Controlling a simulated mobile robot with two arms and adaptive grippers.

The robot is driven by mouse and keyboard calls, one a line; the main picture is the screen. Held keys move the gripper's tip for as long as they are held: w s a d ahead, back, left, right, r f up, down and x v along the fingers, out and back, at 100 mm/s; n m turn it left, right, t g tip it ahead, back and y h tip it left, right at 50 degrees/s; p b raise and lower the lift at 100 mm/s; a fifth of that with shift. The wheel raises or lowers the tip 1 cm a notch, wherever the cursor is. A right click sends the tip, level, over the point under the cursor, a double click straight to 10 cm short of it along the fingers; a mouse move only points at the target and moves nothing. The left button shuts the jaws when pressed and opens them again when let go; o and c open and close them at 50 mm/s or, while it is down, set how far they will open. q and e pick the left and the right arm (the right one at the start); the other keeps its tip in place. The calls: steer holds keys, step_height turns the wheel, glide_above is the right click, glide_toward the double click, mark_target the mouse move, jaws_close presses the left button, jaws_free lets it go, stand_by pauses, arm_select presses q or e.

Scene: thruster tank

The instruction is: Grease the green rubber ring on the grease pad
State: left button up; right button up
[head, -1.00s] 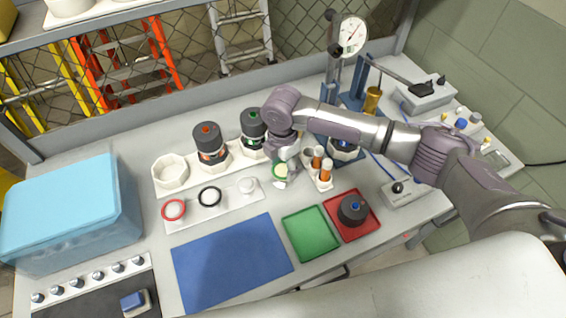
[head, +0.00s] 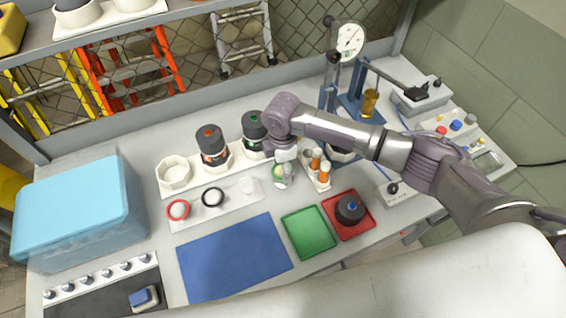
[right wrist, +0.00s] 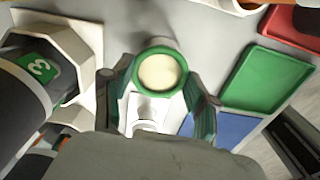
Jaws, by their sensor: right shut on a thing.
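The green rubber ring (right wrist: 158,51) shows in the right wrist view around the cream round face of the grease pad (right wrist: 160,72). In the head view the pale pad (head: 279,172) is small and partly hidden by my right gripper (head: 283,178). My right gripper (right wrist: 165,90) is shut on the green ring, with one finger on each side of it. Whether the ring touches the pad or hangs just above it, I cannot tell. My left gripper is not in view.
A white strip holds a red ring (head: 178,209), a black ring (head: 213,196) and a bare white peg (head: 248,186). Dark canisters (head: 211,145) stand behind. Orange-capped tubes (head: 324,172) stand close right. A blue mat (head: 234,258) and green tray (head: 309,232) lie in front.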

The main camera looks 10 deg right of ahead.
steer(key=shift+s+m+p, duration=0.15)
steer(key=shift+m+p, duration=1.7)
steer(key=shift+m, duration=0.35)
steer(key=shift+f+m, duration=0.1)
steer(key=shift+m, duration=0.4)
steer(key=n, duration=0.5)
steer(key=shift+d+f+n, duration=0.1)
steer(key=shift+n, duration=0.3)
steer(key=n, duration=0.3)
steer(key=shift+n, duration=0.3)
